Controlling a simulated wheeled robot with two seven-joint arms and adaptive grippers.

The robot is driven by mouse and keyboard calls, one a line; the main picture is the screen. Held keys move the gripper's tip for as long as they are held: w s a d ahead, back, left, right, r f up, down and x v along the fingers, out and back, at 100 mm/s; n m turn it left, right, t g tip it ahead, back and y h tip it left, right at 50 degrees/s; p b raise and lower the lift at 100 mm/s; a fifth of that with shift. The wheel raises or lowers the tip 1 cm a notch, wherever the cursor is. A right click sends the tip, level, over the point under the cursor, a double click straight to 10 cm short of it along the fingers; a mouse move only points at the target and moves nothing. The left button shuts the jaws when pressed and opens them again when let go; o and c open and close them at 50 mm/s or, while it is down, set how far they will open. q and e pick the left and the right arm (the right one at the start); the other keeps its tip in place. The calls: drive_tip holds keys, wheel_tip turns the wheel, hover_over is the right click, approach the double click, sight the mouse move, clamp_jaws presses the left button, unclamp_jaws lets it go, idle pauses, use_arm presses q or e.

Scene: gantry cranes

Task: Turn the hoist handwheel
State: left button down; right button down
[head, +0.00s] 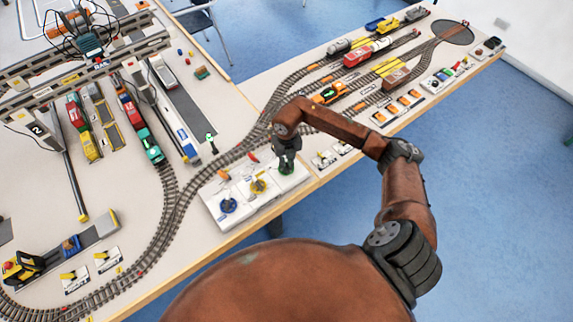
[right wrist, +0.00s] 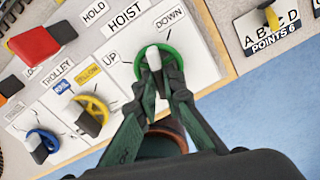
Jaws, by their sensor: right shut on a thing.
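The hoist handwheel is a green ring with a pale grip across it; in the right wrist view the handwheel (right wrist: 172,50) sits on a white panel (right wrist: 200,70) marked HOIST, UP and DOWN. My right gripper (right wrist: 157,68) reaches the wheel from below in that view, its two fingers shut on the pale grip. The fingers hide the lower part of the wheel. In the head view my right gripper (head: 286,160) points down at the right end of the control panel (head: 240,210), and it mostly hides the wheel. My left gripper is not in view.
A yellow wheel (head: 258,187) and a blue wheel (head: 228,205) stand left of my right gripper on the same panel. Red and orange levers line the panel's back. Curved track (head: 180,205) runs close behind. A gantry crane (head: 85,60) stands at upper left.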

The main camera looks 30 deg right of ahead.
drive_tip(key=shift+d+n, duration=0.1)
drive_tip(key=shift+n, duration=0.2)
drive_tip(key=n+b, duration=0.1)
drive_tip(key=n, duration=0.2)
drive_tip(key=n+b, duration=0.2)
drive_tip(key=shift+w+d+f+n, duration=0.1)
drive_tip(key=shift+d+n, duration=0.05)
drive_tip(key=shift+n, duration=0.25)
drive_tip(key=n+b, duration=0.2)
drive_tip(key=n, duration=0.1)
drive_tip(key=shift+w+d+n+b, duration=0.1)
drive_tip(key=shift+n+b, duration=0.65)
drive_tip(key=shift+n, duration=1.25)
drive_tip(key=shift+r, duration=0.2)
drive_tip(key=c, duration=2)
unclamp_jaws()
drive_tip(key=shift+c, duration=0.2)
drive_tip(key=shift+f, duration=0.1)
wheel_tip(320, 180, up, 12)
